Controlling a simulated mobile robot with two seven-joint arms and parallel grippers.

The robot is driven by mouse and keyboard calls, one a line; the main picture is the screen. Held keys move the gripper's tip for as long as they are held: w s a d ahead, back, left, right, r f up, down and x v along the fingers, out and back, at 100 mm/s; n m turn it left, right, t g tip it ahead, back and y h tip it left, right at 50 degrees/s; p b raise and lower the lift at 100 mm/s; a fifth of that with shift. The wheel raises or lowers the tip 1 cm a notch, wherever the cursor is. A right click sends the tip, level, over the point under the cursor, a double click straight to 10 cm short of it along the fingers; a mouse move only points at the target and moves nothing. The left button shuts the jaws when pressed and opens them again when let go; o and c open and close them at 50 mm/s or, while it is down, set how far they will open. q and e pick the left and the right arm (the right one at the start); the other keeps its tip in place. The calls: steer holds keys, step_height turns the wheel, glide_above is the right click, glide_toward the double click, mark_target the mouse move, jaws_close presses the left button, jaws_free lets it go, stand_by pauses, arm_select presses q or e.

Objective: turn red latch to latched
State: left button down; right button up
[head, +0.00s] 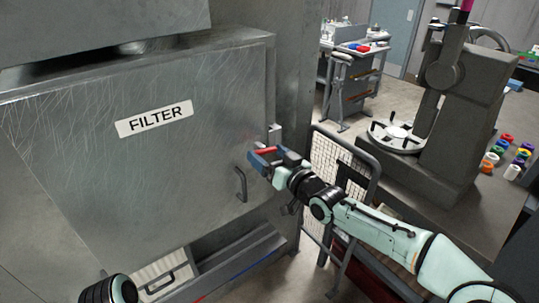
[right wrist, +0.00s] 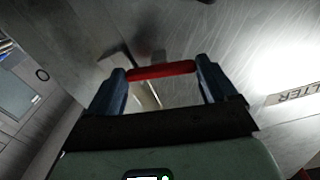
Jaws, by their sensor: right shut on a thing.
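The red latch (head: 267,150) is a short red bar at the right edge of the grey metal door marked FILTER (head: 70,140). My right gripper (head: 262,158) reaches it from the right and is shut on it. In the right wrist view the red latch (right wrist: 160,70) spans crosswise between the two blue fingers of the right gripper (right wrist: 162,78), touching both. The latch's mount is partly hidden by the gripper in the head view. My left gripper is not in view; a dark part of my left arm shows at the bottom left.
A dark door handle (head: 241,184) sits just left of and below the gripper. A wire-mesh panel (head: 330,160) stands to the right. A grey press-like machine (head: 465,110) stands at right.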

steer(key=m, duration=0.2)
steer(key=shift+m, duration=0.4)
steer(key=m, duration=0.2)
steer(key=shift+f+m+b, duration=0.1)
steer(key=shift+m+b, duration=0.3)
steer(key=m+b, duration=0.4)
steer(key=m, duration=0.3)
steer(key=shift+m, duration=0.3)
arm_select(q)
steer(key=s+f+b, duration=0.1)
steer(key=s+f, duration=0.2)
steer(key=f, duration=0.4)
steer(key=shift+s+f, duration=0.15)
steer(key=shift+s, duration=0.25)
arm_select(e)
steer(key=shift+m, duration=1.1)
arm_select(q)
steer(key=shift+b, duration=0.3)
arm_select(e)
steer(key=shift+r, duration=0.2)
steer(key=o, duration=0.8)
steer(key=shift+o, duration=0.2)
